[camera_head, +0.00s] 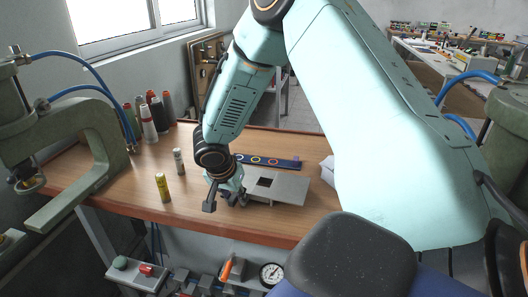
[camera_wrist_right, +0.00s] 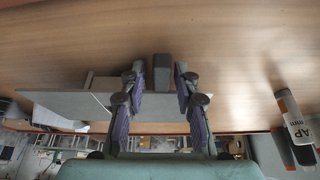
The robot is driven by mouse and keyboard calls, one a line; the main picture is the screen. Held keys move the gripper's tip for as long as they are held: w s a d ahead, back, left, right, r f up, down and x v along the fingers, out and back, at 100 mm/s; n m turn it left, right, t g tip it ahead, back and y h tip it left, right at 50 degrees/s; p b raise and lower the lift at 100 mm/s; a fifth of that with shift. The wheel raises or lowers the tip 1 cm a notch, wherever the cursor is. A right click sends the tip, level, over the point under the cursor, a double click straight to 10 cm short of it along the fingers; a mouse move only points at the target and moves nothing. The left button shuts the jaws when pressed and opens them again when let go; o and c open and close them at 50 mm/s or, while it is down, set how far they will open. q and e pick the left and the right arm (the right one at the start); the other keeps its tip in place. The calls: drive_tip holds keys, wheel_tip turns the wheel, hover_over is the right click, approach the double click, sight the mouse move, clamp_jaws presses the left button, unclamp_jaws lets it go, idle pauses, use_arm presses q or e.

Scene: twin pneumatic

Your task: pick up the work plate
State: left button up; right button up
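The work plate (camera_head: 292,190) is a flat grey plate with a dark square opening, lying near the front edge of the wooden bench. My right gripper (camera_head: 225,196) is at its left end, low over the bench. In the right wrist view my right gripper (camera_wrist_right: 158,103) is open, its two purple-padded fingers apart. The grey work plate (camera_wrist_right: 68,106) extends left from behind the fingers and shows between them. A dark block (camera_wrist_right: 162,74) shows between the fingertips; I cannot tell what it belongs to. Whether the pads touch the plate is unclear. My left gripper is out of view.
A yellow tube (camera_head: 163,187) and a grey tube (camera_head: 179,161) stand left of my gripper. A dark blue strip with rings (camera_head: 268,161) lies behind the plate. A green press (camera_head: 85,150) is at left, thread spools (camera_head: 148,120) behind it.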

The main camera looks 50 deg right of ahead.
drive_tip(key=shift+a, duration=0.1)
drive_tip(key=shift+c, duration=1.4)
clamp_jaws()
drive_tip(key=shift+w+r, duration=0.1)
